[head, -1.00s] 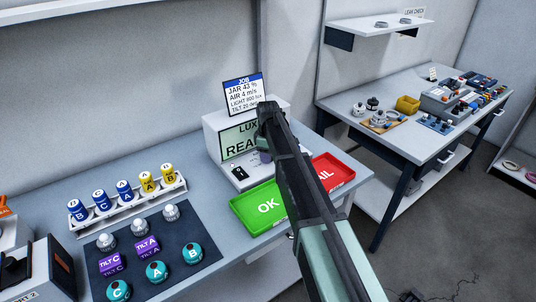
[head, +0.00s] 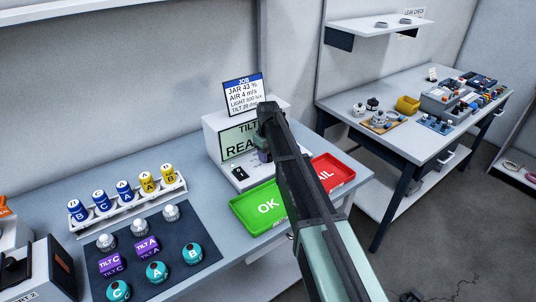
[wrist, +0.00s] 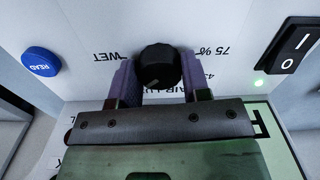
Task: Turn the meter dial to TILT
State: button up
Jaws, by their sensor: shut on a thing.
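The meter (head: 214,143) is a white box on the bench. Its pale green screen (head: 232,138) reads "TILT" with "REA..." below, the rest hidden behind my arm. In the wrist view, the black meter dial (wrist: 158,67) sits between the two purple fingers of my gripper (wrist: 160,82), which is shut on it. Labels "WET" and "75 %" show on either side; the lettering below is largely covered by my gripper. In the head view my gripper (head: 263,152) is mostly hidden by my arm.
A blue READ button (wrist: 41,62), a black rocker switch (wrist: 295,45) and a lit green lamp (wrist: 259,83) are near the dial. A job card (head: 244,95) stands on top. A green OK tray (head: 247,213) and red FAIL tray (head: 335,170) lie in front.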

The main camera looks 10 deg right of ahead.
jog(key=shift+m, duration=0.8)
jog(key=o, duration=0.9)
notch_tip(320, 180, up, 11)
jog(key=p, duration=1)
jog(key=shift+f+p, duration=0.1)
jog(key=shift+p, duration=0.3)
